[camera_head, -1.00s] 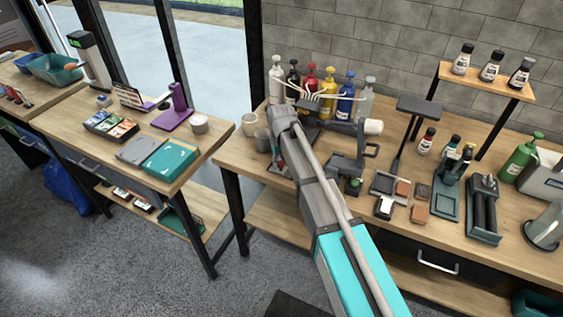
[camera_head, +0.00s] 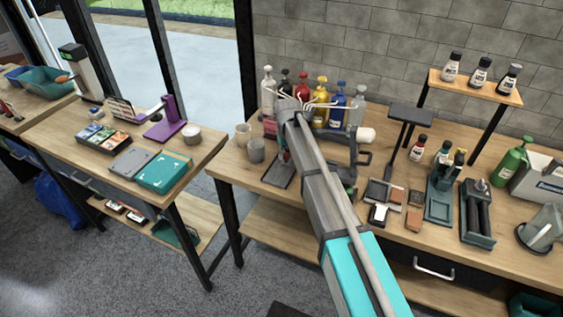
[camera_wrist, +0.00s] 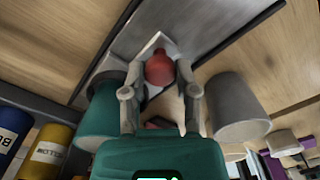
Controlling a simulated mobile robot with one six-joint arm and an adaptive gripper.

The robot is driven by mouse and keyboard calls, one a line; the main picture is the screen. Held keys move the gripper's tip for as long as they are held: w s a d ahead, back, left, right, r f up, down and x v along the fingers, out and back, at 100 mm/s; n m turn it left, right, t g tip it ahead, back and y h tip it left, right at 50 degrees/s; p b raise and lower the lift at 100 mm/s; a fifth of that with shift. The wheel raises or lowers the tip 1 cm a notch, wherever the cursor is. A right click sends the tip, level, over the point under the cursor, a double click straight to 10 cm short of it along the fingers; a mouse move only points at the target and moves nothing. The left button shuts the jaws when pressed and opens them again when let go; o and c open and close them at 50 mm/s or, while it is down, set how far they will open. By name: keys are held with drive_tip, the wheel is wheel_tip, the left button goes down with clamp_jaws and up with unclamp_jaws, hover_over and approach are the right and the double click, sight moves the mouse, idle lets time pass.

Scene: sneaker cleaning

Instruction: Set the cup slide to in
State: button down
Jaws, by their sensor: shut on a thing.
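A red rounded knob (camera_wrist: 158,68) sits between my gripper's two fingers in the wrist view, and I take it to be the handle of the cup slide. My gripper (camera_wrist: 158,60) is shut on this knob. A flat grey plate or rail (camera_wrist: 200,25) lies beyond it. In the head view my arm covers most of the gripper and slide; a dark flat plate (camera_head: 279,173) shows just left of the arm. I cannot tell the slide's exact position.
A grey cup (camera_head: 256,151) and a beige cup (camera_head: 243,134) stand left of my arm. Coloured pump bottles (camera_head: 338,102) stand behind it. A machine with a white cylinder (camera_head: 366,134) is close on the right. The grey cup is close in the wrist view (camera_wrist: 237,108).

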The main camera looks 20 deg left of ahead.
drive_tip(key=shift+c, duration=1.9)
unclamp_jaws()
drive_tip(key=s, duration=1)
drive_tip(key=shift+s+a, duration=0.2)
drive_tip(key=shift+a, duration=0.1)
drive_tip(key=shift+w+a+r+p, duration=0.1)
drive_tip(key=shift+w+r+p, duration=0.15)
drive_tip(key=shift+r+p, duration=0.4)
wheel_tip(320, 180, up, 12)
drive_tip(key=p, duration=1.2)
drive_tip(key=shift+s+r, duration=0.25)
drive_tip(key=shift+s, duration=0.05)
